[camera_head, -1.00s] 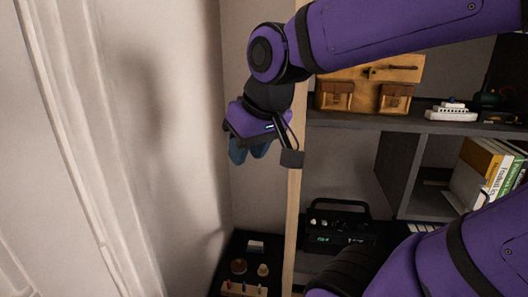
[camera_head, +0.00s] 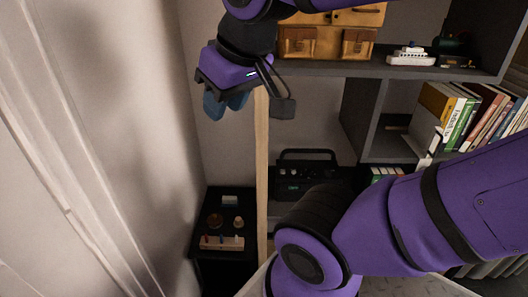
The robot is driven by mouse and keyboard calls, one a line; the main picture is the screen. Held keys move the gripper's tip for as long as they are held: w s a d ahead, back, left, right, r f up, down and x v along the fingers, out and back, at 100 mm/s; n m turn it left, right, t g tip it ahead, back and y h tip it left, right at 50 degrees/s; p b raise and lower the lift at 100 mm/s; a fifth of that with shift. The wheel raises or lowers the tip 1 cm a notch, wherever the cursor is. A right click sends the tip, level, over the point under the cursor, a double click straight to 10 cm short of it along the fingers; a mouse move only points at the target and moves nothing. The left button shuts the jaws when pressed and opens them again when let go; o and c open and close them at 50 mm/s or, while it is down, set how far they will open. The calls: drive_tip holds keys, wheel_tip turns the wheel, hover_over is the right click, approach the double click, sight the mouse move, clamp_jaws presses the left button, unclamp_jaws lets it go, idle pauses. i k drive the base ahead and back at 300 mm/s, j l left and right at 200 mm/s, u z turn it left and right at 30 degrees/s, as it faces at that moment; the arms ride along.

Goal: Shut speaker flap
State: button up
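A black boxy device with a carry handle (camera_head: 305,178), which looks like a radio or speaker, stands on a lower shelf. Its lower part is partly hidden by my arm. I cannot make out a flap on it. My gripper (camera_head: 226,106) hangs in the upper middle, left of the device and higher in the picture. Its blue fingers point down, and nothing shows held between them. The gap between the fingers is too unclear to judge.
A dark shelf unit (camera_head: 375,70) carries a brown leather bag (camera_head: 328,38), a white model ship (camera_head: 411,56) and books (camera_head: 470,112). A pale wooden post (camera_head: 262,170) stands beside the gripper. A small black table (camera_head: 213,258) bears small items. A pale curtain (camera_head: 85,170) hangs left.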

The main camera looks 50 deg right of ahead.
sight(326, 173)
drive_tip(key=z, duration=1.6)
